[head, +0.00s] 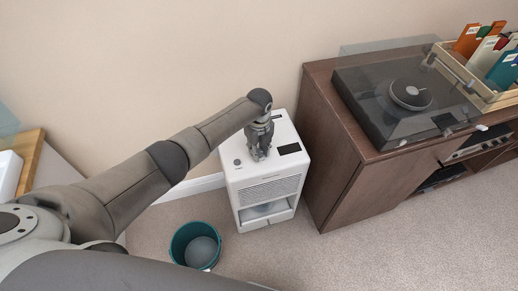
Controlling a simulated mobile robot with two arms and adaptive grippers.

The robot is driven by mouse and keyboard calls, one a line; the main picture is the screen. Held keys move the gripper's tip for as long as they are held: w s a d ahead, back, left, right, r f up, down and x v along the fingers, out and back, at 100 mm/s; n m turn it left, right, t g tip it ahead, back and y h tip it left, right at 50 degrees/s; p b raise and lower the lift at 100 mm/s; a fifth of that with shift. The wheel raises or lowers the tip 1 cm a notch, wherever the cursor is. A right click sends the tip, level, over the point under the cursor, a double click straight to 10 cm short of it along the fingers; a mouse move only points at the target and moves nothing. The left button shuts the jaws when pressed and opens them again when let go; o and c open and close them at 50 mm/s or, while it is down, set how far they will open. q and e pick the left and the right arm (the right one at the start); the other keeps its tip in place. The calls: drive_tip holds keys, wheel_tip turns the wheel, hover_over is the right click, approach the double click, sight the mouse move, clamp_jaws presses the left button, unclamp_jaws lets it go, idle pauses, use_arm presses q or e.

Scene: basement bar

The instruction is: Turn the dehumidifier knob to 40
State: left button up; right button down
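The dehumidifier (276,190) is a white box-shaped unit standing on the carpet against the wall, left of the wooden cabinet. Its top has a dark display panel (289,149) on the right and a small round grey spot (237,162) on the left. My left gripper (259,157) points down at the middle of the top, between these two. Its fingers look close together; I cannot tell whether they hold anything. No knob or dial marking can be made out; the gripper covers that part of the top. My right gripper is not in view.
A brown cabinet (335,185) with a turntable (405,100) and a crate of records (480,97) stands close on the right. A teal bucket (184,240) is on the floor at front left of the dehumidifier. Open carpet lies in front.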

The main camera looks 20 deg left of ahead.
sight(259, 152)
use_arm(q)
drive_tip(key=o, duration=0.5)
wheel_tip(259, 152, up, 12)
idle(0.5)
idle(0.4)
